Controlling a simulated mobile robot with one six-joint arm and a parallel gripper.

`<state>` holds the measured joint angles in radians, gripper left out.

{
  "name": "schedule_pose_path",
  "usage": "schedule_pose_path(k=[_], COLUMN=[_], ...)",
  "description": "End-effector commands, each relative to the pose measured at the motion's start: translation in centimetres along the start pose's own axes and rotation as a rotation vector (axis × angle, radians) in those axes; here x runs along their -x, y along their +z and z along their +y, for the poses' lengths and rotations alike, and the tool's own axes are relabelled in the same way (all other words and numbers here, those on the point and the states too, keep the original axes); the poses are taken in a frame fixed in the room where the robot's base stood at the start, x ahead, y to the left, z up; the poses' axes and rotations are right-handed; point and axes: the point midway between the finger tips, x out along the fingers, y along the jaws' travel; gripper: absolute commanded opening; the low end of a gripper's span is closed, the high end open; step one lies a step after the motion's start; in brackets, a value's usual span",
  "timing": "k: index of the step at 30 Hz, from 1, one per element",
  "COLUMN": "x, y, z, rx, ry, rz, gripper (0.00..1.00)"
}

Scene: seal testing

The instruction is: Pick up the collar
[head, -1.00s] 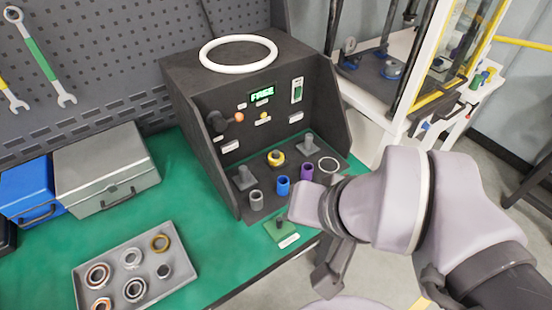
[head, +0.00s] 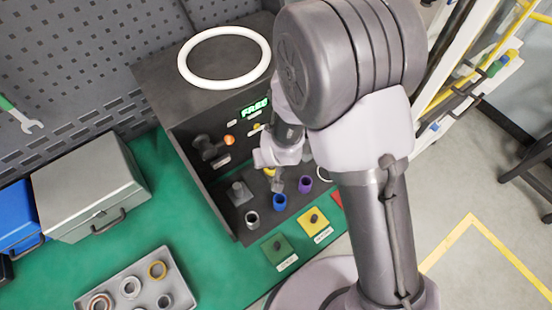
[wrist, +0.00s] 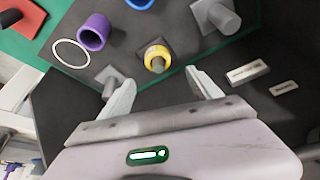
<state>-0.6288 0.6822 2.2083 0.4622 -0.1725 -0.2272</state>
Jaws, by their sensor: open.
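A yellow collar (wrist: 156,54) sits around a short peg on the dark test fixture. In the head view this yellow collar (head: 269,173) is partly hidden by my gripper. My gripper (wrist: 160,78) is open and empty, its two fingertips short of the collar, one toward each side in the wrist view. In the head view my gripper (head: 277,184) is over the fixture's floor. A purple sleeve (wrist: 93,33), a blue sleeve (head: 280,202) and a grey sleeve (head: 252,219) stand close by. A thin white ring (wrist: 71,53) lies flat beside the purple sleeve.
Bare posts (wrist: 216,17) stand on the fixture floor. The fixture's panel carries knobs and a lit green display (head: 255,109). A large white ring (head: 224,58) lies on its top. A tray (head: 137,289) of rings and a silver case (head: 83,190) are at left.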

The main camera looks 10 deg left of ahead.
Motion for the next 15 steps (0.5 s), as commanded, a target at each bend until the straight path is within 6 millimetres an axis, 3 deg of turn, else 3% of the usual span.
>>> schedule_pose_path(k=[1,3,10,15], x=[-1.9,-3.1,-5.3,-8.7], y=[0.3,0.2,0.2,0.8], z=[0.0,0.0,0.1,0.2], rx=[-0.002,-0.001,-0.002,-0.001], ry=[0.001,0.0,0.0,0.0], rz=[-0.001,-0.001,0.0,-0.001], gripper=[0.73,0.73,0.73,0.73])
